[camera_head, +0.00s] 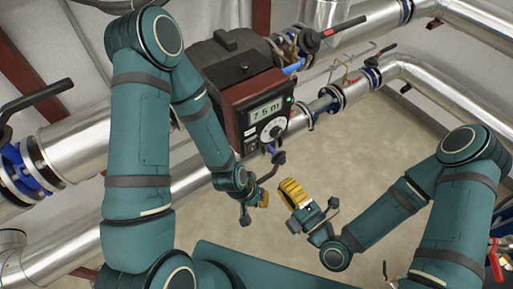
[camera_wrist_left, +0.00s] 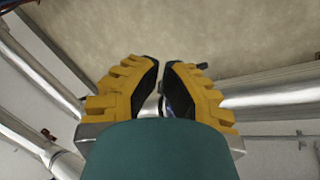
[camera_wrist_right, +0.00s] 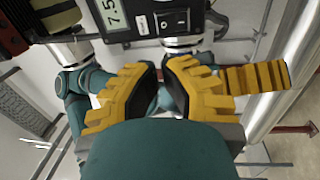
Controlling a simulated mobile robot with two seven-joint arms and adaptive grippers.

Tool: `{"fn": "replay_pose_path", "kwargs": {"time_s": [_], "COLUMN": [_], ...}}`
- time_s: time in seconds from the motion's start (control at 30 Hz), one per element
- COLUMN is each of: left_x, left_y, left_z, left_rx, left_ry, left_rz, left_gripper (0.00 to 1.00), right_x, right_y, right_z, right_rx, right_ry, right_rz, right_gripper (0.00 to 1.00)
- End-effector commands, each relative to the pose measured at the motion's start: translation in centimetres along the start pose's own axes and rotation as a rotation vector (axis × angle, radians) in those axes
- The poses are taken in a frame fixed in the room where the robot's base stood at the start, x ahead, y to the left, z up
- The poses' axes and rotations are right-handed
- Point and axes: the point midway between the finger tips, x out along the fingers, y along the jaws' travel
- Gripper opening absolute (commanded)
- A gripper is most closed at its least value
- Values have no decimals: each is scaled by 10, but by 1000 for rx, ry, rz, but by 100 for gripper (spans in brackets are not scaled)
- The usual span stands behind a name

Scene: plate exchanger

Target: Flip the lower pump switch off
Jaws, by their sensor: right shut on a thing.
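The pump (camera_head: 243,75) has a red-brown box with a lit display (camera_head: 265,112) and a round dial (camera_head: 271,132). Its black rocker switch (camera_wrist_right: 173,21) shows at the top of the right wrist view; whether it is on or off is unclear. My left gripper (camera_head: 263,200) hangs below the pump, its tips close together with a narrow gap (camera_wrist_left: 161,66); no held thing shows clearly. My right gripper (camera_head: 295,193) is beside it, on the right and apart from the switch. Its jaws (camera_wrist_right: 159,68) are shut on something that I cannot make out.
Large silver pipes (camera_head: 100,130) run around the pump. A black-handled valve (camera_head: 40,100) is at left, and another handle (camera_head: 340,27) is above right. A red-handled valve (camera_head: 495,260) is at the lower right. Open floor (camera_head: 375,150) lies between the arms and pipes.

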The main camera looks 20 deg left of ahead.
Motion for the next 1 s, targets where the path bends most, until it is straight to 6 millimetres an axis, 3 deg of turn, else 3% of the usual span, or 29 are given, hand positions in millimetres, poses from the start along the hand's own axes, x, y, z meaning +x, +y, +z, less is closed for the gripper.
{"fn": "replay_pose_path", "kwargs": {"time_s": [0.37, 0.77, 0.9, 1.0], "left_x": [38, 81, 94, 89], "left_y": [-15, -30, -35, -33], "left_z": [18, 19, 17, 17], "left_rx": [10, 15, 17, 16], "left_ry": [-34, -27, -19, -19], "left_rz": [3, 4, 4, 3], "left_gripper": [0, 0, 0, 0], "right_x": [48, 72, 97, 113], "right_y": [-4, -4, -3, 0], "right_z": [-1, -1, -1, -1], "right_rx": [-2, -2, 0, 2], "right_ry": [3, 3, 2, 1], "right_rz": [5, 4, 5, 2], "right_gripper": [0, 0, 0, 0]}}
